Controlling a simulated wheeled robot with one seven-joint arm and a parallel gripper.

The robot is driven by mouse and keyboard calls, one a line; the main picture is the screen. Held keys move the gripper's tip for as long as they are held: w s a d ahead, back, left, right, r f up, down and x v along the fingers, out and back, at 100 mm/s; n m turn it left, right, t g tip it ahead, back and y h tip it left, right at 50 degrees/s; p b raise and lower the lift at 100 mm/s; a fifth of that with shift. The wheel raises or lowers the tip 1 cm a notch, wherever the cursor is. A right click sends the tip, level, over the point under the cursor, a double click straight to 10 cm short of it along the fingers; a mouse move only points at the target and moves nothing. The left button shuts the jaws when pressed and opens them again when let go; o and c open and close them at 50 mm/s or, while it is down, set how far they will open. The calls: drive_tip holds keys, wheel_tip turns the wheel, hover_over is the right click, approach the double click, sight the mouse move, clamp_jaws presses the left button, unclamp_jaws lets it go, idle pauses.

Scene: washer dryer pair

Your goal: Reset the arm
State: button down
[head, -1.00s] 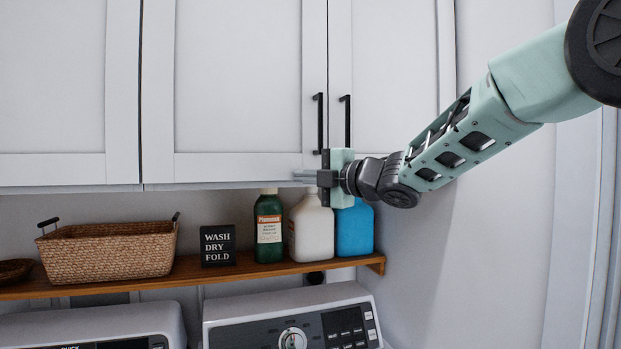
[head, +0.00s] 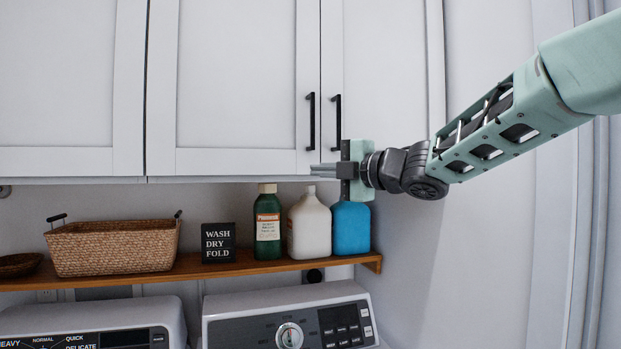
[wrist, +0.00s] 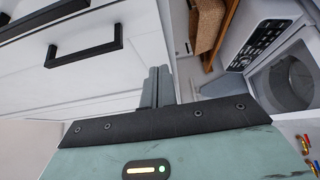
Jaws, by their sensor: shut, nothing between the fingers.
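My gripper (head: 322,170) is at the end of my pale green arm, which reaches in from the right in the head view. Its fingers point left, close to the lower edge of the wall cabinet doors and above the bottles. The fingers are together with nothing between them. In the wrist view the closed gripper fingers (wrist: 158,86) stick out past the dark edge of the hand, in front of the white cabinet door.
White cabinet doors (head: 235,80) with black handles (head: 311,122) are shut. Below, a wooden shelf (head: 190,270) holds a basket (head: 115,247), a sign (head: 218,243), a green bottle (head: 267,225), a white jug (head: 310,228) and a blue jug (head: 351,230). Appliances stand underneath.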

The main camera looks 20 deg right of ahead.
drive_tip(key=w+d+b+v, duration=0.1)
drive_tip(key=b+v, duration=0.1)
drive_tip(key=v, duration=0.4)
drive_tip(key=s+a+f+m+g+h+b, duration=0.1)
drive_tip(key=s+a+f+m+h, duration=0.2)
drive_tip(key=f, duration=0.5)
drive_tip(key=s+a+f+m+g+h+b, duration=0.1)
drive_tip(key=a+f+m+g, duration=0.1)
drive_tip(key=a+f+m, duration=0.45)
drive_tip(key=s+a+f+m+g+h+b, duration=0.1)
drive_tip(key=s+f+m+h+b, duration=0.1)
drive_tip(key=f, duration=0.7)
drive_tip(key=s+a+f+m+g+h+b, duration=0.1)
drive_tip(key=s+f+g, duration=0.4)
drive_tip(key=s+f, duration=0.5)
drive_tip(key=s+a+f+m+g+h+b, duration=0.1)
drive_tip(key=s+f+m+g, duration=0.3)
drive_tip(key=s+f, duration=0.6)
drive_tip(key=s+g+h, duration=0.1)
drive_tip(key=s+g, duration=0.1)
drive_tip(key=s, duration=0.5)
drive_tip(key=shift+s, duration=0.25)
drive_tip(key=shift+m, duration=0.25)
